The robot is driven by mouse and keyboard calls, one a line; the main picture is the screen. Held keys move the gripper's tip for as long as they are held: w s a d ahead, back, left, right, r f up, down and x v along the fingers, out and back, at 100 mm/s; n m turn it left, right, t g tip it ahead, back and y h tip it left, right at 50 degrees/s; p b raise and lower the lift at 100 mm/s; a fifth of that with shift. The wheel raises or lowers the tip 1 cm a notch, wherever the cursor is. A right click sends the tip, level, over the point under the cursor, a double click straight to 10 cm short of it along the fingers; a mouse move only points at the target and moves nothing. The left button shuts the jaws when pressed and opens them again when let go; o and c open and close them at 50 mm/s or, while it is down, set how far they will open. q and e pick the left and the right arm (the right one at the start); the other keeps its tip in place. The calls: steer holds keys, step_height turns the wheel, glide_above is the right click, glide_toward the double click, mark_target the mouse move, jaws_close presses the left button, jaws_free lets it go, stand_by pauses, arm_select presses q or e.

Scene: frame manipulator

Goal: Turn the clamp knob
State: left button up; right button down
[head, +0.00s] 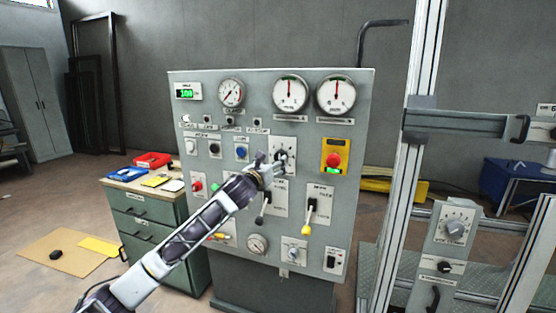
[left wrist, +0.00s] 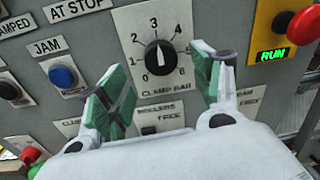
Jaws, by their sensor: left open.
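The clamp knob is a black round knob (left wrist: 160,56) on a white numbered plate marked "CLAMP BAR" in the left wrist view. Its white pointer line points roughly upward, near the 3. In the head view the knob (head: 281,155) sits mid-panel, partly hidden by my gripper. My left gripper (left wrist: 165,84) is open, with green-padded fingers on either side of the knob's plate and the knob ahead in the gap. No contact shows. In the head view my left gripper (head: 272,165) is close to the panel front. My right gripper is not in view.
A red emergency button (head: 333,160) on a yellow plate is right of the knob. A blue button (left wrist: 62,75) marked "JAM" is left of it. A metal frame post (head: 410,150) stands right of the panel (head: 350,200).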

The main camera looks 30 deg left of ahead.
mark_target(279, 157)
arm_select(q)
steer(key=shift+w+a, duration=0.25)
steer(key=shift+w, duration=1)
steer(key=shift+w+a, duration=0.15)
steer(key=shift+w, duration=0.6)
steer(key=shift+w+a, duration=0.1)
steer(key=shift+w, duration=0.6)
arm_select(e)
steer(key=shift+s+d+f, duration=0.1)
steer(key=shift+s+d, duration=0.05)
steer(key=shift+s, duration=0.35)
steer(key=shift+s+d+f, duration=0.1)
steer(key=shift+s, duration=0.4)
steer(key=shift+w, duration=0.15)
